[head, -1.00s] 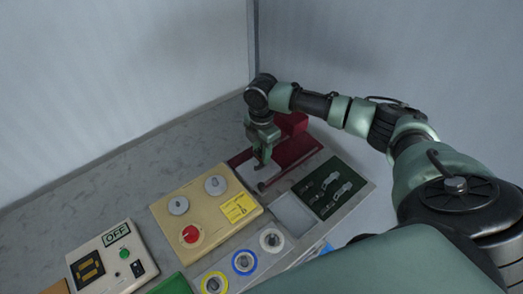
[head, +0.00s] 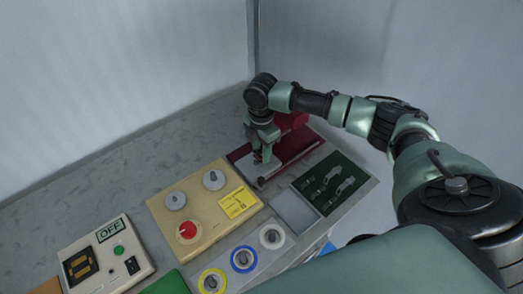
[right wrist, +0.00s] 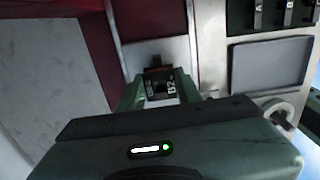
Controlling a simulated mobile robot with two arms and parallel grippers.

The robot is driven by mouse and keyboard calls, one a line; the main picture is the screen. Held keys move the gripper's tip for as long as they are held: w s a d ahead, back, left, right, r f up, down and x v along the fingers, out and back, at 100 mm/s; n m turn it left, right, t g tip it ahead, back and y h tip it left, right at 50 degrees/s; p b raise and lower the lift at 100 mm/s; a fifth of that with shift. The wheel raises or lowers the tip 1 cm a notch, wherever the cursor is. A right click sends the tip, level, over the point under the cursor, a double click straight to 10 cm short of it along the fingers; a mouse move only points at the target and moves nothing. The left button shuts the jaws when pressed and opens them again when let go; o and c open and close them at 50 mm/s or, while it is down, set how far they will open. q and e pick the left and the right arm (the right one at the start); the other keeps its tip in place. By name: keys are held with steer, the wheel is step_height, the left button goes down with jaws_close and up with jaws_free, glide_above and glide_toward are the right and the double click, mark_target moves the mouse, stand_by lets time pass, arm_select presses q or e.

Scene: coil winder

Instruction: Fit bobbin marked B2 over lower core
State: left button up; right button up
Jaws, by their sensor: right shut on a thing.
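My right gripper (head: 262,157) points down over the pale metal plate of the dark red machine (head: 296,140) at the back right of the bench. In the right wrist view the right gripper (right wrist: 160,92) is shut on a small dark bobbin with a pale "B2" mark (right wrist: 172,87). A dark post-like part (right wrist: 155,62), possibly the lower core, shows just beyond the bobbin over the pale plate (right wrist: 172,50). I cannot tell whether the bobbin is around the core or only close to it. My left gripper is out of view.
A beige panel (head: 200,240) with two grey knobs, a red knob and a yellow label stands left of the machine. In front are a grey tray (head: 297,212), a dark green tool board (head: 333,183) and several ringed spools. Walls close off the back and right.

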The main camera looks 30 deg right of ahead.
steer(key=shift+f, duration=0.3)
steer(key=shift+f, duration=0.35)
steer(key=shift+f, duration=0.15)
steer(key=o, duration=1.1)
step_height(320, 180, up, 8)
steer(key=shift+f+b, duration=0.1)
steer(key=shift+b, duration=0.65)
